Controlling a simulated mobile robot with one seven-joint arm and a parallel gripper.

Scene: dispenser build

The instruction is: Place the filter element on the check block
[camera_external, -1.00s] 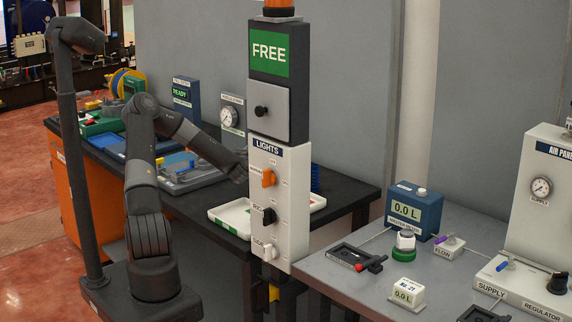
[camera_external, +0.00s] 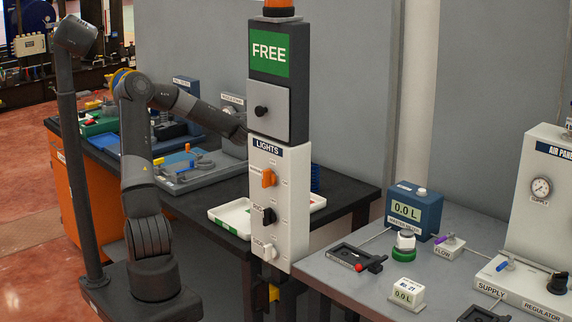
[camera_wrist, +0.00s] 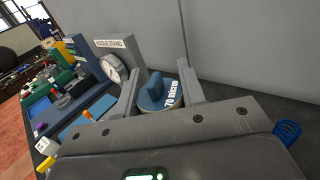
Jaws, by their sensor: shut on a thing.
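My gripper (camera_wrist: 161,70) shows in the wrist view, with its two fingers on either side of a blue and pale round piece with white lettering, which I take as the filter element (camera_wrist: 152,95). The fingers are shut on it, and it is held above the dark bench. In the external view my gripper and this piece are hidden behind the tall lights post. I cannot make out which thing is the check block.
The lights post (camera_external: 280,200) with its FREE sign stands in front of the dark bench (camera_external: 335,190). A white tray (camera_external: 228,228) lies beside it. A stand with a round dial (camera_wrist: 113,68) is left of my gripper. A blue ring-like piece (camera_wrist: 287,131) is at right.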

